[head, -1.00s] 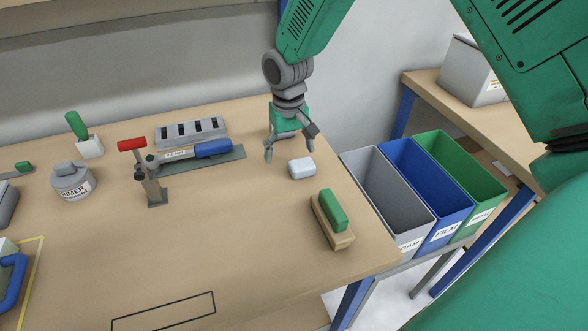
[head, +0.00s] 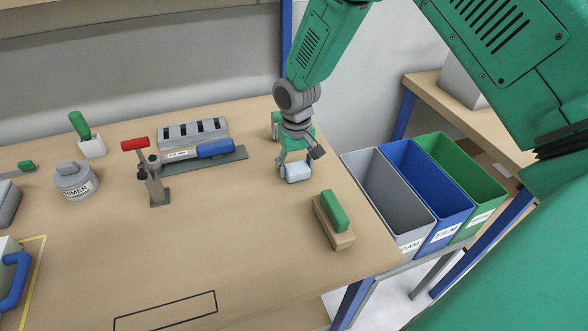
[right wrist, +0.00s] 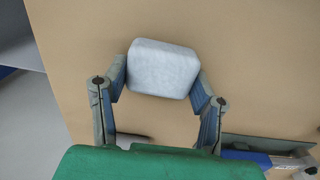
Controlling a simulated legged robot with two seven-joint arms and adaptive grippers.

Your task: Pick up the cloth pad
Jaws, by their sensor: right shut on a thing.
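The cloth pad (head: 298,172) is a small, pale grey-white rounded block near the right part of the wooden table. My right gripper (head: 296,168) is over it with its fingers on either side, shut on it. In the right wrist view the pad (right wrist: 163,69) sits between the two fingertips (right wrist: 160,85), with the tabletop behind it. I cannot tell whether the pad is clear of the table. My left gripper is not in view.
A green-handled brush (head: 334,218) lies in front of the pad. A red-handled clamp (head: 150,172) and a blue-handled tool (head: 214,148) are to the left. Grey (head: 385,195), blue (head: 425,180) and green (head: 465,170) bins stand off the table's right edge.

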